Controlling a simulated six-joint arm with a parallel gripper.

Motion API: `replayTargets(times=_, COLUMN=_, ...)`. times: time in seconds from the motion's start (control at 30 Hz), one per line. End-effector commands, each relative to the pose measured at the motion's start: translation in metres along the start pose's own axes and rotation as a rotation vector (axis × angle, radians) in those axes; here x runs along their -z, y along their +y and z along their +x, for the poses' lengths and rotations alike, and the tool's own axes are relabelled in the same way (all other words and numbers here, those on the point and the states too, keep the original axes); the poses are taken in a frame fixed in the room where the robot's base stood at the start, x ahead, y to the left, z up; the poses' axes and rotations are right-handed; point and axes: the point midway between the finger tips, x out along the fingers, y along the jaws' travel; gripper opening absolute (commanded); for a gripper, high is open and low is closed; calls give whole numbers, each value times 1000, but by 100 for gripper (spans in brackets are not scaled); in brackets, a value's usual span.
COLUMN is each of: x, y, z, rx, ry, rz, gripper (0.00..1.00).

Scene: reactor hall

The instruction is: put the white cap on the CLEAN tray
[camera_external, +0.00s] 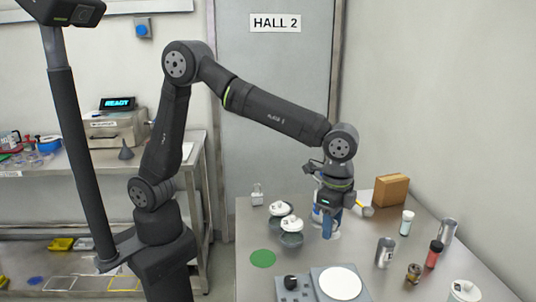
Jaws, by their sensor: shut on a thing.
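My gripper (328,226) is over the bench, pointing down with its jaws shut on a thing. The jaws hide that thing, and I cannot make out what it is. A white and blue container (317,215) shows right behind or beside the jaws, mostly covered by them. I cannot tell whether they touch it. Two dark round vessels with white tops stand to the left, a rear one (279,209) and a front one (291,225). I cannot single out the white cap, and no tray marked CLEAN is readable.
A cardboard box (391,190) stands at the back. A plate device with a white disc (340,283) is in front, beside a green disc (263,258). Several small containers, including a metal can (385,252) and a red one (433,254), crowd the right side.

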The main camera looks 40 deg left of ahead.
Motion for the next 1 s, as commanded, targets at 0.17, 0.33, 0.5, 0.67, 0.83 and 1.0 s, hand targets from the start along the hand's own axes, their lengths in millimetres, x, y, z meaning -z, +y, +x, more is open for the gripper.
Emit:
replayTargets(times=0.17, x=-1, y=9, z=-6, rx=0, ry=0, rz=1, gripper=19)
replayTargets(times=0.33, x=-1, y=9, z=-8, rx=0, ry=0, rz=0, gripper=19)
replayTargets(times=0.5, x=0, y=9, z=-40, rx=2, ry=6, rz=0, gripper=19)
replayTargets(times=0.67, x=0, y=9, z=-82, rx=1, ry=5, rz=0, gripper=19)
replayTargets(times=0.83, x=0, y=9, z=-122, rx=1, ry=4, rz=0, gripper=19)
replayTargets(times=1.0, x=-10, y=-20, z=-123, rx=0, ry=0, rz=-45, gripper=19)
